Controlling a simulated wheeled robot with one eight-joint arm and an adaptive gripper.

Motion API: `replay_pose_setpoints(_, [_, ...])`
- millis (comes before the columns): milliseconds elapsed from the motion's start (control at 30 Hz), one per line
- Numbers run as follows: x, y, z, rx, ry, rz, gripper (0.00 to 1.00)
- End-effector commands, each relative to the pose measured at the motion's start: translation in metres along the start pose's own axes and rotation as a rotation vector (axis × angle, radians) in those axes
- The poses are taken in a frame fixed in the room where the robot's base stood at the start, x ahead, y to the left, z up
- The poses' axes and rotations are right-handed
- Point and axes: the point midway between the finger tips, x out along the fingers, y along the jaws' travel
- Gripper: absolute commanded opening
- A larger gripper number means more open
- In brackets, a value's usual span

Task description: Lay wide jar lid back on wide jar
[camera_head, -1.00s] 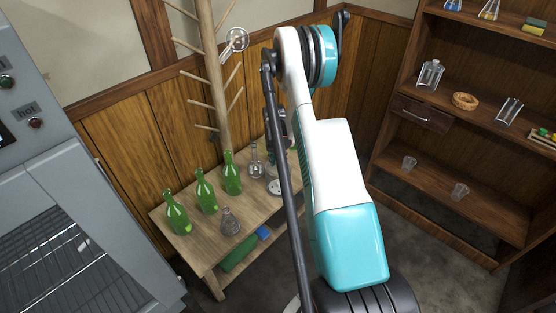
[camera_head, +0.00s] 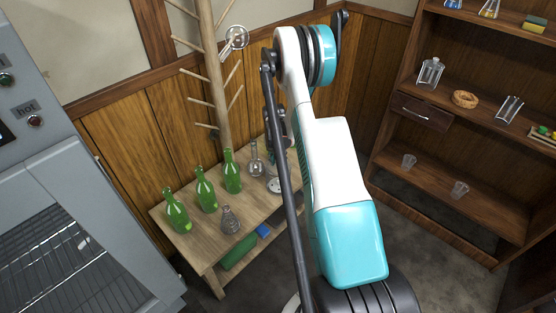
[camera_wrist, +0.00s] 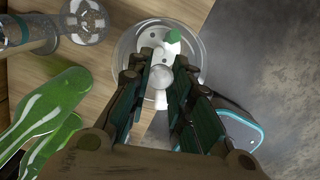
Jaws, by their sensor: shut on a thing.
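The wide jar (camera_wrist: 122,52) is a round clear glass vessel in the wrist view. A white plate with dark holes and a green piece show through the glass. In the head view, the jar (camera_head: 274,186) is at the right part of the wooden table, partly hidden by my arm. My gripper (camera_wrist: 161,82) is over the jar, its two dark fingers on either side of a clear round knob. It is shut on this knob, which belongs to the glass lid (camera_wrist: 160,76). The lid's rim blends with the jar's outline, so I cannot tell whether they touch.
Several green bottles (camera_head: 205,190) and glass flasks (camera_head: 229,220) stand left of the jar on the table (camera_head: 203,243). A peg rack (camera_head: 213,75) with hanging glassware (camera_head: 236,38) rises behind. A grey oven (camera_head: 75,200) is left, wooden shelves (camera_head: 455,120) right. Grey floor (camera_wrist: 265,60) lies beside the table.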

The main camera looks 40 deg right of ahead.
Motion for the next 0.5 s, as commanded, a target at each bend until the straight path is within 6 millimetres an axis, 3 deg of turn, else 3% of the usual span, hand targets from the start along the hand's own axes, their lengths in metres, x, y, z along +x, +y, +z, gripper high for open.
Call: replay_pose_setpoints(500, [0.0070,0.0000,-0.0007,0.000,0.000,0.000,0.00])
